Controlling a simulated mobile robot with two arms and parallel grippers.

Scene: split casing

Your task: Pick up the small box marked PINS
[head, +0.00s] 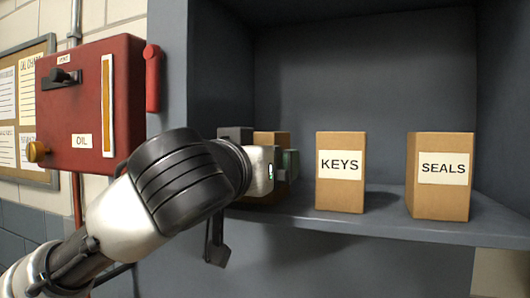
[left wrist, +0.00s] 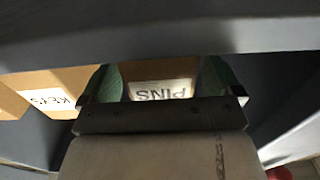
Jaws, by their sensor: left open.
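The small box marked PINS (left wrist: 160,70) is brown cardboard with a white label that reads upside down in the left wrist view. It stands between the two green fingers of my open left gripper (left wrist: 162,84), with a finger to each side. I cannot tell whether either finger touches it. In the head view my left gripper (head: 282,164) is at the left end of the shelf and hides most of the PINS box (head: 270,138); only its top part shows. My right gripper is not in view.
The KEYS box (head: 340,185) and the SEALS box (head: 440,195) stand to the right on the grey shelf (head: 385,222), with gaps between them. The cabinet's side wall (head: 218,70) is close on the left. A red OIL box (head: 90,105) hangs further left.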

